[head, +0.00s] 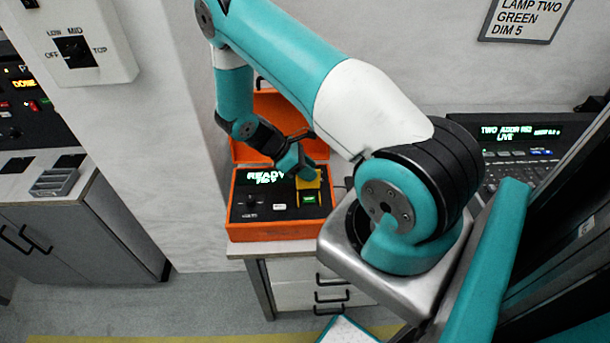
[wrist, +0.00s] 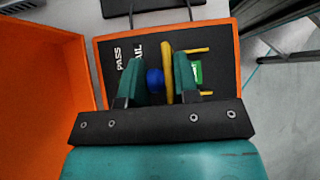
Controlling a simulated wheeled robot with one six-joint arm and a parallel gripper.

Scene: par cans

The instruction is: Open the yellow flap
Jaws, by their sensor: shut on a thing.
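The yellow flap (head: 309,183) is on the control panel inside the open orange case, beside a green lit button (head: 309,198). In the wrist view the flap (wrist: 167,72) shows edge-on as a narrow strip, standing up off the panel. My gripper (wrist: 159,62) is shut on the flap, with a teal finger on each side. A blue round piece (wrist: 154,80) also shows between the fingers; I cannot tell whether it belongs to the flap. Yellow bars (wrist: 192,50) frame the uncovered green button (wrist: 196,72). In the head view my gripper (head: 305,173) partly hides the flap.
The orange case (head: 275,230) stands on a small drawer cabinet (head: 310,272), its lid (head: 278,105) raised behind the panel. A lighting console (head: 520,145) stands to the right. A wall switch (head: 73,48) is at the left.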

